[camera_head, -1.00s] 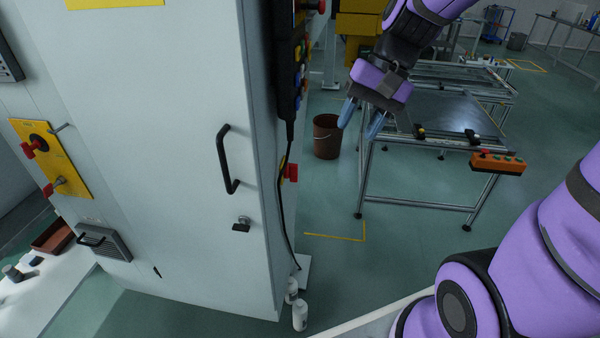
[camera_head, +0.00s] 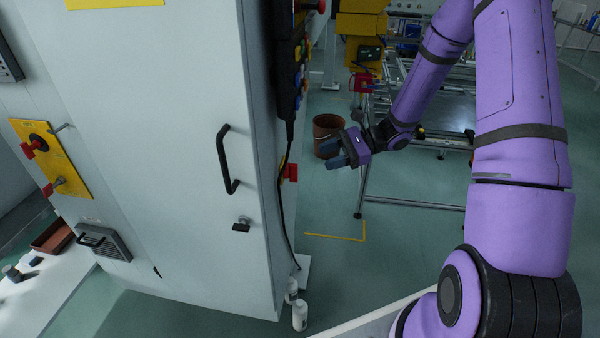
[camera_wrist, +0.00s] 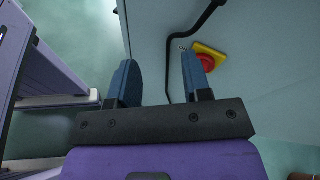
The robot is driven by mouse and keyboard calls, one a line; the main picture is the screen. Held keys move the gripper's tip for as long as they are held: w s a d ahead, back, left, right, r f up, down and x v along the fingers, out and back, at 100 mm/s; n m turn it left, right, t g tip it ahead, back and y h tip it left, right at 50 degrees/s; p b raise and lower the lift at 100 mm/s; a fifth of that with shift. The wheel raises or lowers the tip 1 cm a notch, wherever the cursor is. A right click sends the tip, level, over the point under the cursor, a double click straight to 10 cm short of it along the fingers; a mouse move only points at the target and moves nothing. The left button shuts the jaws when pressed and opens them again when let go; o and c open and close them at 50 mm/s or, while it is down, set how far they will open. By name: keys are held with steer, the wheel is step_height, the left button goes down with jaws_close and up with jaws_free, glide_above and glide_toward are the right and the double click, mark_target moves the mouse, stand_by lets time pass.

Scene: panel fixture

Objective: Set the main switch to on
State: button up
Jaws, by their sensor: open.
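A red knob on a yellow plate sits on the right side wall of the grey cabinet; this red switch (camera_head: 291,172) is small and seen edge-on in the head view. In the wrist view the red switch (camera_wrist: 208,61) is partly hidden by the right finger. Its setting cannot be told. My gripper (camera_head: 331,153) is open and empty, to the right of the switch and apart from it, with its fingers pointing toward the cabinet. In the wrist view my gripper (camera_wrist: 159,66) has a clear gap between its two blue fingers.
A black cable (camera_head: 283,215) hangs down the cabinet edge beside the switch. Above it is a black control box (camera_head: 287,75) with coloured buttons. The cabinet door has a black handle (camera_head: 226,160). A yellow panel (camera_head: 50,158) with two red switches is on the left. A brown bucket (camera_head: 325,127) stands behind.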

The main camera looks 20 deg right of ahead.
mark_target(291, 173)
steer(key=w+d+f+m+t, duration=0.2)
steer(key=f+m+t, duration=0.2)
steer(key=f, duration=0.2)
steer(key=w+d+f+m+t, duration=0.2)
steer(key=f+m+t, duration=0.1)
steer(key=f+m, duration=0.15)
steer(key=x, duration=1)
steer(key=shift+a+y, duration=0.25)
steer(key=shift+y, duration=0.15)
steer(key=shift+f+n, duration=0.1)
steer(key=shift+n, duration=0.15)
jaws_close()
